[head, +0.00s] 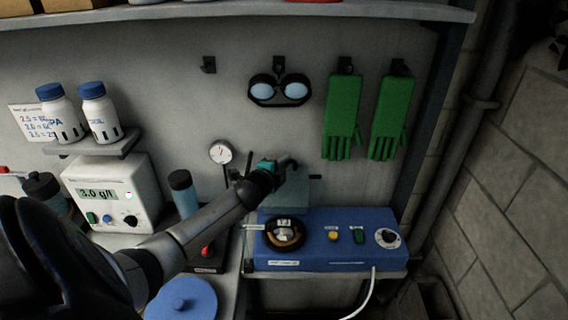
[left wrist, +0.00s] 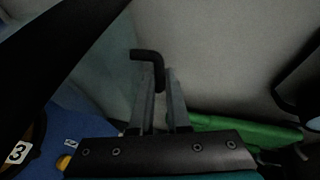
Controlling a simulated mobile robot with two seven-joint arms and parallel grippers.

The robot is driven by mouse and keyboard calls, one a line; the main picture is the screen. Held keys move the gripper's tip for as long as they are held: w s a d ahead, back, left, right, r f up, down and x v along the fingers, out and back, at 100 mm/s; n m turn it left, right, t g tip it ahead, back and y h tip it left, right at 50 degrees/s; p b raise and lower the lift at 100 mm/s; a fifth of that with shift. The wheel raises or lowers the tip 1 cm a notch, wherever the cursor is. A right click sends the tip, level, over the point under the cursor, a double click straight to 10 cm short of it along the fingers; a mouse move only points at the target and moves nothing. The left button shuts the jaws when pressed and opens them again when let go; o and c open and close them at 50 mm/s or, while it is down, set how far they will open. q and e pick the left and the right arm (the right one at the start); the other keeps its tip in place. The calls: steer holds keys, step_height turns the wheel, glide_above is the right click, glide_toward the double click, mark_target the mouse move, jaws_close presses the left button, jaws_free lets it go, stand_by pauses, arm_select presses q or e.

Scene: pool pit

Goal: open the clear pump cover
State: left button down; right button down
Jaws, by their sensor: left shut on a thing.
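The blue pump unit (head: 335,262) sits on a bench against the wall. A clear cover (head: 292,192) shows as a faint see-through pane standing raised at the back left of the unit, above its black round pump head (head: 284,234). My left gripper (head: 281,170) is at the top of the pane. In the left wrist view, its fingers (left wrist: 160,105) are shut on a black bent handle (left wrist: 147,55). The pane's edges are hard to make out, and my wrist hides part of it. My right gripper is in neither view.
Green gloves (head: 342,118) and goggles (head: 280,90) hang on the wall above. A blue round lid (head: 182,300) lies in front.

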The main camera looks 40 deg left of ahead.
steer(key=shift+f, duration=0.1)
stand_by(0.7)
